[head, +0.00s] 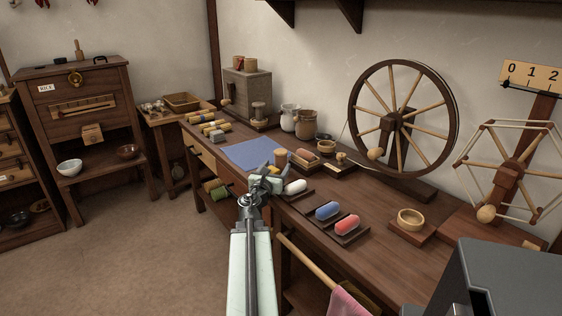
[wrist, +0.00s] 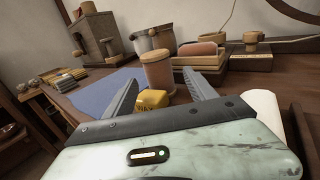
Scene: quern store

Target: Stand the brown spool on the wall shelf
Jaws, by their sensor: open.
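The brown spool (head: 281,157) stands upright on the workbench by the right edge of the blue cloth. In the wrist view the brown spool (wrist: 158,72) is straight ahead, just beyond and between my fingertips. My gripper (head: 267,176) is open over the bench's front edge. In the wrist view the spread fingers of my gripper (wrist: 160,86) hold nothing. The wall shelf (head: 440,4) shows only as a dark edge with brackets at the top of the head view; its upper surface is out of view.
The blue cloth (head: 255,152) lies left of the spool. Jars (head: 306,124) stand behind it. A tray with blue and red rolls (head: 338,222) and a white roll (head: 295,187) lie to the right. A large spinning wheel (head: 404,118) stands at the back. Floor (head: 140,235) is clear at left.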

